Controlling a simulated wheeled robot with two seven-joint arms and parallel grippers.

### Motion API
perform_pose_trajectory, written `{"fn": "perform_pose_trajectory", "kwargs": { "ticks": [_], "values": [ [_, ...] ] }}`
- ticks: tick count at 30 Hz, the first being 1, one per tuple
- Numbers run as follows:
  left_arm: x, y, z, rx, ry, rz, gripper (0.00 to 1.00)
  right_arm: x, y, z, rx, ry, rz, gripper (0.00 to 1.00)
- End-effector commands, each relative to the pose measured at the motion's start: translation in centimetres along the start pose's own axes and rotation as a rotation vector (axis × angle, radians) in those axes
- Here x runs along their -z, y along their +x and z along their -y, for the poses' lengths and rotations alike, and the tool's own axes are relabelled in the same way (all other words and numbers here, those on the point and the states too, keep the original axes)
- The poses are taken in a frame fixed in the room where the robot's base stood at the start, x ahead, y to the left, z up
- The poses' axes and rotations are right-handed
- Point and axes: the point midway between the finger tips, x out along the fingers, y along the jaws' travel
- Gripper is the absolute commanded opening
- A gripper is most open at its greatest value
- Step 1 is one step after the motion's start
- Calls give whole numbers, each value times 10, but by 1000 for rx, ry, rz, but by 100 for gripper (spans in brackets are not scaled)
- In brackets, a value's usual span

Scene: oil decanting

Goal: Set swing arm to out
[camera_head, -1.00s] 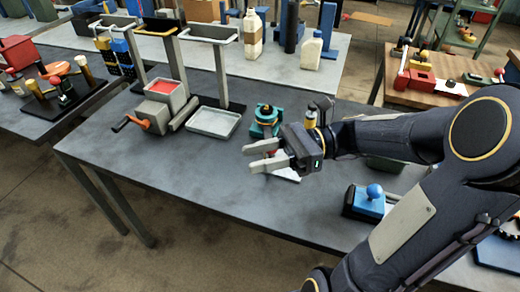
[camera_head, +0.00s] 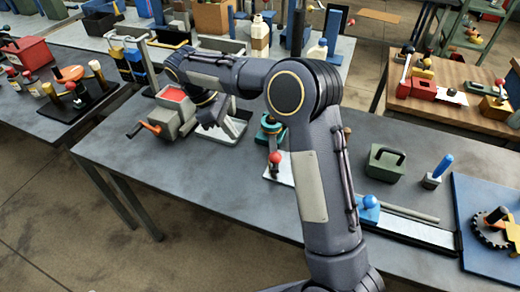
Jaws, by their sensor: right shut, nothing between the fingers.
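My right gripper (camera_head: 209,118) hangs over the middle table, just right of the grey box (camera_head: 180,112) with a red top and an orange crank handle (camera_head: 151,128). Its fingers point down and look together, with nothing seen between them. Whether they touch the box is unclear. A pale tray (camera_head: 236,127) lies behind and right of the gripper, partly hidden by my arm. A teal fixture (camera_head: 268,128) stands farther right, with a red-knobbed lever (camera_head: 274,160) in front of it. Which part is the swing arm is not clear. My left gripper is out of view.
A white plate (camera_head: 279,172) lies under the red knob. A green box with a handle (camera_head: 384,163) and a blue-handled tool (camera_head: 438,172) stand on the right. The table's front left (camera_head: 200,180) is clear.

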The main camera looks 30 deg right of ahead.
Motion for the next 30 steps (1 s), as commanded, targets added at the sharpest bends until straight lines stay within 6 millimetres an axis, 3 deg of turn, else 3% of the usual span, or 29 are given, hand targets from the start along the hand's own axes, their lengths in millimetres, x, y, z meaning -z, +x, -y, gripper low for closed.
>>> {"fn": "perform_pose_trajectory", "kwargs": {
  "ticks": [13, 21, 30],
  "values": [
    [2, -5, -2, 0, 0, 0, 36, -2, 91, 2, 8, 3, 1, 0],
    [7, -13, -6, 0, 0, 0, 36, -35, 98, 1, 6, 5, -2, 0],
    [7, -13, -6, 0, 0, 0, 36, -40, 100, 1, 5, 5, -3, 0]
  ]
}}
